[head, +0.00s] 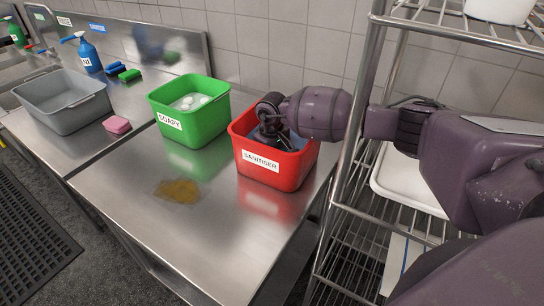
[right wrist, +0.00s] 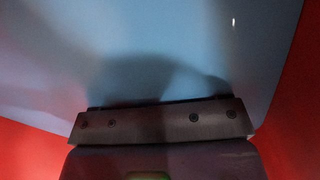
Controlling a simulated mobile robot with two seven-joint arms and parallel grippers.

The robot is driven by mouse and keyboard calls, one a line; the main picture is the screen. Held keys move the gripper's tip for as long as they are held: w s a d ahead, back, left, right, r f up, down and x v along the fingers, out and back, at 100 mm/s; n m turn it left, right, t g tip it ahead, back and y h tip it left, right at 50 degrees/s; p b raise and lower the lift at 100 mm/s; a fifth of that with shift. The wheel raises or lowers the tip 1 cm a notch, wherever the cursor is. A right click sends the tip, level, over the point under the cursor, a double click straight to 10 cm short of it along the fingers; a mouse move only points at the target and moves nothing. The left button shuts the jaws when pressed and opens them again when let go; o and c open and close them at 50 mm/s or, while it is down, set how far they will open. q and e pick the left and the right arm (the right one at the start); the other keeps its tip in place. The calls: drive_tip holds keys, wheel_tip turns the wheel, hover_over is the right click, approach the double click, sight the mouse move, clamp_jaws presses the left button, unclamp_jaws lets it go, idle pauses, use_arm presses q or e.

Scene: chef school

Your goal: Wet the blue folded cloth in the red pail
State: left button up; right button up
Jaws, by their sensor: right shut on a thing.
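The red pail (head: 290,176), labelled SANITISER, stands on the steel table near its right end. My right gripper (head: 272,138) reaches down inside it, below the rim. Bluish liquid shows in the pail around the gripper. In the right wrist view the pail's red walls (right wrist: 25,145) frame a smooth blue area (right wrist: 180,50), with the dark gripper edge at the bottom. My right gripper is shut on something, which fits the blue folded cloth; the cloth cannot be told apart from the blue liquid. My left gripper is not in view.
A green SOAPY pail (head: 195,128) stands left of the red pail. A yellow-brown stain (head: 178,191) marks the tabletop. A pink sponge (head: 117,125), grey basin (head: 75,115) and blue spray bottle (head: 88,57) are further left. A wire rack (head: 350,165) stands close on the right.

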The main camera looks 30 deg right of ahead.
drive_tip(key=shift+f+b, duration=0.45)
idle(0.9)
idle(0.5)
drive_tip(key=shift+f, duration=0.1)
idle(1.0)
drive_tip(key=shift+s+f+b, duration=0.1)
drive_tip(key=shift+b, duration=0.3)
idle(0.6)
drive_tip(key=shift+r+p, duration=0.6)
drive_tip(key=shift+r, duration=1.35)
drive_tip(key=shift+r+p, duration=0.3)
drive_tip(key=shift+r, duration=1.4)
